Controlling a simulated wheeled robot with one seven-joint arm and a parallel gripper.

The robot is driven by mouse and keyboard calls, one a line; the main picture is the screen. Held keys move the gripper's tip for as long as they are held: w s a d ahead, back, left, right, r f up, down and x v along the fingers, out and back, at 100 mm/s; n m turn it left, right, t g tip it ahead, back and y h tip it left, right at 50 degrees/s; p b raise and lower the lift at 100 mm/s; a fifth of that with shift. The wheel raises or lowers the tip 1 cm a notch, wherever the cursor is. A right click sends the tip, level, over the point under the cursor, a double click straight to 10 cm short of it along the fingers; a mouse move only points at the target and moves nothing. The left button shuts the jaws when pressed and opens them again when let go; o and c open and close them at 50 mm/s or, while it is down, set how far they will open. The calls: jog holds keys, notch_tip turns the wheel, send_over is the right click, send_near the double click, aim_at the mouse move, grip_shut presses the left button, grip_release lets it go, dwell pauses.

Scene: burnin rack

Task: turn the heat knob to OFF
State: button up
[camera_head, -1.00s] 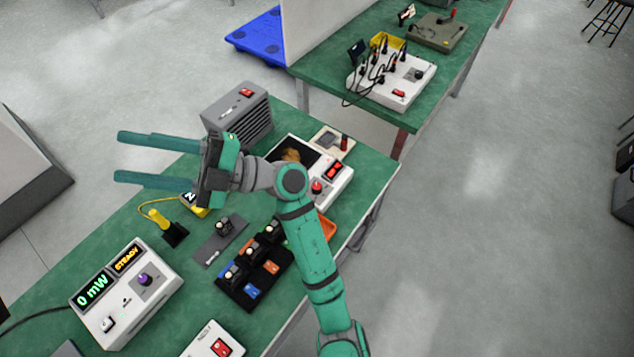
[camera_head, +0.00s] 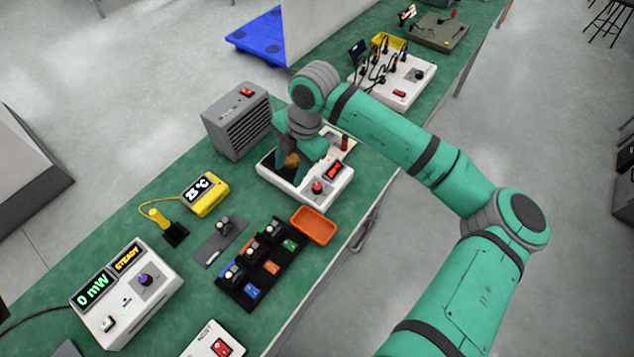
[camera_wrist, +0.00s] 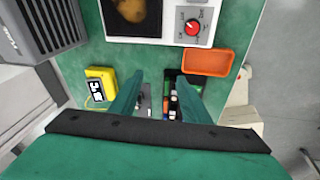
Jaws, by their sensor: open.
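The heat knob (camera_head: 318,187) is a small red knob on the front panel of a white hot-plate unit (camera_head: 288,187). In the wrist view the knob (camera_wrist: 192,27) sits at the top, on a pale dial with small printing around it. Its pointer setting is too small to read. My gripper (camera_wrist: 158,82) is open and empty, its two green fingers apart and not touching the knob. In the head view my gripper (camera_head: 296,145) is over the unit's back part, behind the knob, and partly hides the dark plate and a brown lump (camera_head: 292,160).
A red rocker switch (camera_head: 334,170) is beside the knob. An orange tray (camera_head: 314,226) lies in front of the unit. A grey heater box (camera_head: 238,120), a yellow temperature display (camera_head: 205,194) and a black rack (camera_head: 262,268) stand nearby. Green bench surface shows between them.

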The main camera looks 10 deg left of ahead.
jog(key=m+t+h, duration=0.1)
jog(key=h, duration=0.1)
send_over(317, 186)
notch_tip(317, 186, down, 10)
jog(key=shift+f, duration=0.2)
jog(key=c, duration=1)
